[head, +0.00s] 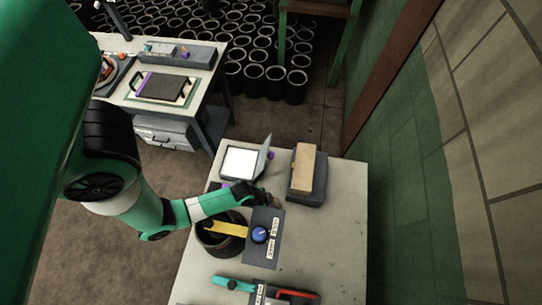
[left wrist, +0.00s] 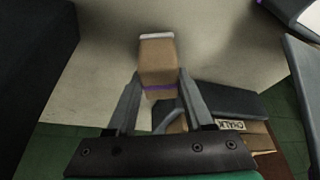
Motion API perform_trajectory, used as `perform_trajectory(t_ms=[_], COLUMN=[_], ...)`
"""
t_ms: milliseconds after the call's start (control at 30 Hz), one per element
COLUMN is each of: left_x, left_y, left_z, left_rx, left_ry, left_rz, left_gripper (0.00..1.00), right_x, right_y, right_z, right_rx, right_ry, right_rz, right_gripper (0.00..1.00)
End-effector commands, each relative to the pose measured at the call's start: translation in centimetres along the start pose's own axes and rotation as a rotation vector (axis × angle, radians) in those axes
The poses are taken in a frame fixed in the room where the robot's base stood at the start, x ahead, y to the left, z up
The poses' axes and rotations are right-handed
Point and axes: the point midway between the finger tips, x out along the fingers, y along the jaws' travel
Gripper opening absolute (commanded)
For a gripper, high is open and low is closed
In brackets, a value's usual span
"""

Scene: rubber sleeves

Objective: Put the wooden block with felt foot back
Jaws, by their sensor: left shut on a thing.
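The wooden block with felt foot (left wrist: 159,65) is a tan-brown block with a pale strip at its far end and a purple band at its near end. It stands between the two fingers of my left gripper (left wrist: 156,88) in the left wrist view, and the gripper is shut on it. In the head view my left gripper (head: 272,200) is low over the table (head: 335,235), and the block is too small or hidden to make out there. I cannot tell whether the block touches the table. My right gripper is not in view.
A dark grey stand (head: 262,250) with labels and a blue knob (head: 259,234) lies nearer than the gripper, beside a dark round bin (head: 215,245). A tan block (head: 305,165) rests on a grey base (head: 305,193) behind. Teal (head: 232,284) and red tools lie at the front. The table's right side is clear.

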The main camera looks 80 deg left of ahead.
Motion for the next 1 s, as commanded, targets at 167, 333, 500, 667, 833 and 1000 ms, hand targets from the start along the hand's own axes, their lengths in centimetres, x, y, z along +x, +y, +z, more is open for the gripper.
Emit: perform_trajectory(t_ms=[167, 333, 500, 667, 833, 1000], left_x=[0.7, 0.8, 1.0, 1.0, 1.0, -0.2], left_y=[0.0, 0.0, 0.0, 0.0, 0.0, 0.0], left_z=[0.2, 0.3, 0.4, 0.4, 0.4, 0.2], left_rx=[0.000, 0.000, 0.000, -0.001, -0.001, -0.001], left_ry=[0.003, 0.002, 0.002, 0.002, 0.002, 0.001], left_rz=[-0.001, 0.000, 0.000, 0.000, 0.000, 0.000], left_gripper=[0.07, 0.07, 0.66, 0.82, 0.82, 0.82], right_x=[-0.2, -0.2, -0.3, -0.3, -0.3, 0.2], right_y=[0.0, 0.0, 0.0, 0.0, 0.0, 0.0], right_z=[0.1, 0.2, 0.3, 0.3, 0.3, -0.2], right_rx=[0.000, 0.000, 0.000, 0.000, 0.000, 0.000], right_ry=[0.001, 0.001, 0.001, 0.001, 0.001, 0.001], right_rz=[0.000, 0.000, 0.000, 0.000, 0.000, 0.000], right_gripper=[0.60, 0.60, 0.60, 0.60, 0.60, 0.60])
